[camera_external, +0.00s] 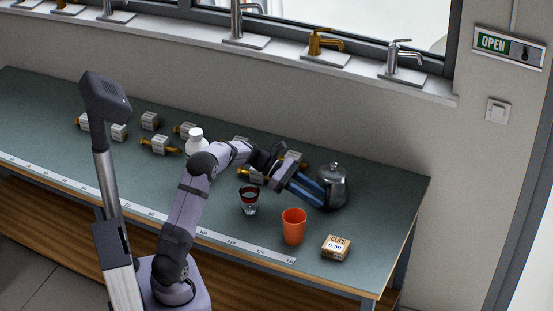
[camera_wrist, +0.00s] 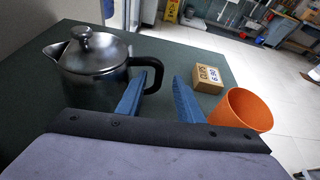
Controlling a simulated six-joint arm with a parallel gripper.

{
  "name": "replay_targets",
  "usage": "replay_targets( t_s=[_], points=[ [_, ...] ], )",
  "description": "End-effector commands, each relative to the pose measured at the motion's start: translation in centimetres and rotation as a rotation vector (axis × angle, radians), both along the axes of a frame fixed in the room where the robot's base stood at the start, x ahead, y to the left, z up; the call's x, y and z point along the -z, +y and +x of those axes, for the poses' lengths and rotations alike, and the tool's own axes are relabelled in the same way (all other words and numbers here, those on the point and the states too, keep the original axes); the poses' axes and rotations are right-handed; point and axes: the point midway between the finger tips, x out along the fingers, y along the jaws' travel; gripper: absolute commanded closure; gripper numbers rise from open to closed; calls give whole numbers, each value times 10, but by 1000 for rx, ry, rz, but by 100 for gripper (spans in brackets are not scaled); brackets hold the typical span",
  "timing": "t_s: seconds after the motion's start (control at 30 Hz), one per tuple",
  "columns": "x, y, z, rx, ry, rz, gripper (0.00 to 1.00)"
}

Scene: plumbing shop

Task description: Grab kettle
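A shiny metal kettle (camera_external: 333,184) with a lid knob and a black handle stands upright near the right end of the green bench. In the wrist view the kettle (camera_wrist: 92,72) is at the left, its spout pointing left and its black handle (camera_wrist: 148,72) on the right side. My gripper (camera_external: 318,197) reaches to it with blue fingers. In the wrist view my gripper (camera_wrist: 163,85) is open, fingers apart with a gap between them. The left finger overlaps the handle in the picture; I cannot tell whether it touches. Nothing is visibly held.
An orange cup (camera_external: 293,227) stands in front of the kettle, close right of my fingers in the wrist view. A small clips box (camera_external: 336,248), a red-rimmed glass (camera_external: 249,200), a white bottle (camera_external: 196,141) and several brass-ended fittings (camera_external: 160,145) are on the bench (camera_external: 385,205).

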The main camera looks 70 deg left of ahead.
Motion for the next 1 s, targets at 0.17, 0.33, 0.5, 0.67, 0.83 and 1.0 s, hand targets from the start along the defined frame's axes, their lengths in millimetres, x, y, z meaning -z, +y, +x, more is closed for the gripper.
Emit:
replay_targets(
  t_s=[0.17,0.33,0.5,0.67,0.83,1.0],
  points=[
    [6,-16,17,4,2,-1,67],
    [12,-25,27,2,-1,1,67],
    [13,-26,27,1,-1,1,67],
    [13,-25,27,0,-1,1,88],
    [13,-26,27,0,-1,1,100],
    [11,-25,28,1,-5,2,100]
  ],
)
